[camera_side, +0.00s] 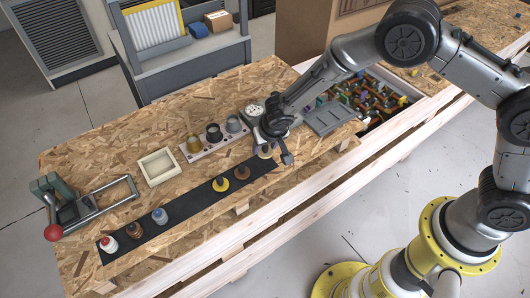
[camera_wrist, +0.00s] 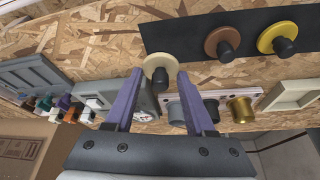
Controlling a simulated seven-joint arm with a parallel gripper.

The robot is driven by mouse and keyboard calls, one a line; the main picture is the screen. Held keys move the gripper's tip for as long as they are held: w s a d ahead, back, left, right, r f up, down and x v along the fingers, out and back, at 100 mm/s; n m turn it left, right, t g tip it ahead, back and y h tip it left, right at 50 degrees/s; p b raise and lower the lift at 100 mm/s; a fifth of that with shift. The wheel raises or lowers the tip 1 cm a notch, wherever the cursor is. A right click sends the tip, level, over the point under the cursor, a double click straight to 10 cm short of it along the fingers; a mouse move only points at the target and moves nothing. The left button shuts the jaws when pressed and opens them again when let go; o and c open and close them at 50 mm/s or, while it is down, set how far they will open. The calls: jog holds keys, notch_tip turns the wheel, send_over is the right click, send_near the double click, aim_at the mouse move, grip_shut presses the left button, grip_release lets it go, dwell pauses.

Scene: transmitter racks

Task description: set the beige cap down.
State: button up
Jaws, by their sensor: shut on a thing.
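The beige cap (camera_wrist: 160,64) is a pale disc with a dark stem, held between the fingertips of my gripper (camera_wrist: 160,77) in the wrist view. In the side view the beige cap (camera_side: 265,151) shows under my gripper (camera_side: 268,140), partly hidden by it, near the right end of the black mat (camera_side: 200,205). My gripper is shut on it. I cannot tell whether the cap touches the surface below. A brown cap (camera_side: 242,172) and a yellow cap (camera_side: 220,184) stand on the mat to its left.
Several bottles stand at the mat's left end, including a red-topped one (camera_side: 108,244). A pale rack (camera_side: 214,145) with three cylinders, a dial gauge (camera_side: 253,111) and a cream tray (camera_side: 158,167) are behind the mat. A red-knobbed clamp (camera_side: 80,208) is far left; a grey panel (camera_side: 328,118) is right.

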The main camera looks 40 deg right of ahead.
aim_at(266, 151)
jog(key=shift+f, duration=1.55)
jog(key=shift+f, duration=0.15)
jog(key=o, duration=1.3)
